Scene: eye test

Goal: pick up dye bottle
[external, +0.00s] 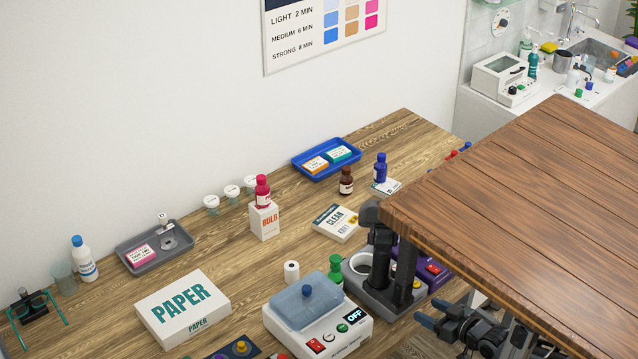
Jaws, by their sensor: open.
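Several small capped bottles could be the dye bottle; the labels are too small to read. A pink-red bottle (262,191) stands upright on a white BULB box (265,221). A blue bottle (380,168) stands on a small card (386,187) farther right, with a brown bottle (346,181) beside it. A green bottle (336,267) stands behind the white OFF device and is partly hidden by it. My gripper (440,322) is at the lower right, low beside the table, open and apart from all these bottles. Part of my arm is hidden by the wooden top.
A large wooden top (520,190) covers the right foreground. A grey-black machine (384,290) and the white OFF device (325,334) stand near the table's front. A PAPER box (183,308), CLEAN box (335,222), blue tray (328,174) and grey tray (129,254) take up other space.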

